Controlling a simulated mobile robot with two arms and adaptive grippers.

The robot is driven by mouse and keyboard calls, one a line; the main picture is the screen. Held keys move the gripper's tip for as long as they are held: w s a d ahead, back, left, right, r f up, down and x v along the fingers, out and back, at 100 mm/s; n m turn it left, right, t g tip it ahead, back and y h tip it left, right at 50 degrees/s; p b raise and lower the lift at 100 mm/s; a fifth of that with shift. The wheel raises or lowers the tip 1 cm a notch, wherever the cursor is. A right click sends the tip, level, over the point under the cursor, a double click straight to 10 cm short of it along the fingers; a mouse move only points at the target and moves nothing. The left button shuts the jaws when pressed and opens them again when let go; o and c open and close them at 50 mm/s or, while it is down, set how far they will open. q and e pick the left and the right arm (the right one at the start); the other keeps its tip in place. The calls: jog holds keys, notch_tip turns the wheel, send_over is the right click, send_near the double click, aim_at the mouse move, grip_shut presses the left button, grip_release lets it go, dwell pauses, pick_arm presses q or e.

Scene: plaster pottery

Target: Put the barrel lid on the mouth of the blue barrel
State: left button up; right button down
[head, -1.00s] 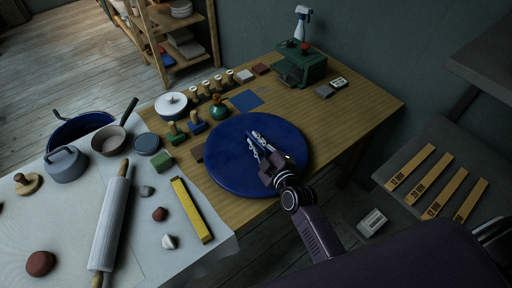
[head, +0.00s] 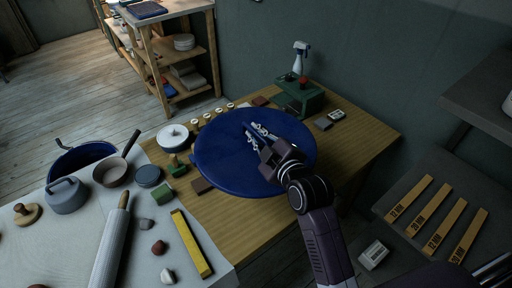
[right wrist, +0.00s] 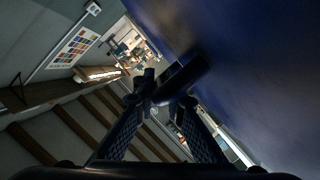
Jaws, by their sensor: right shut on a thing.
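The barrel lid (head: 225,160) is a large, dark blue round disc over the wooden table in the head view. My right gripper (head: 258,135) is shut on its handle, and the lid appears raised above the table top. In the right wrist view the lid (right wrist: 245,70) fills the upper right, with the fingers (right wrist: 160,95) closed on a dark bar-shaped handle (right wrist: 182,78). The blue barrel (head: 68,163) is at the left, behind the white table; only part of its rim and dark inside shows. My left gripper is out of view.
A white lidded pot (head: 173,137), stamps and a green box (head: 296,98) stand on the wooden table (head: 350,150). A shelf (head: 165,60) stands behind.

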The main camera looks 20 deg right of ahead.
aim_at(265, 143)
notch_tip(265, 143, up, 2)
jog(key=shift+r, duration=0.1)
jog(key=s+f, duration=0.1)
jog(key=d+f+n+y, duration=0.1)
jog(key=s+f+y, duration=0.1)
jog(key=shift+s+d+f, duration=0.35)
jog(key=shift+d, duration=0.05)
jog(key=s, duration=0.1)
jog(key=s+n+y, duration=0.1)
jog(key=s+n+g+y, duration=0.1)
jog(key=shift+s+d+f, duration=0.2)
jog(key=shift+s+f, duration=0.1)
jog(key=s+r+n+g+y, duration=0.2)
jog(key=s+r+n+y, duration=0.1)
jog(key=s, duration=0.3)
jog(key=s+r+n+g+y, duration=0.3)
jog(key=s, duration=0.3)
jog(key=shift+a+y, duration=0.3)
jog(key=shift+y, duration=0.1)
jog(key=shift+s+f, duration=0.1)
jog(key=shift+s, duration=0.05)
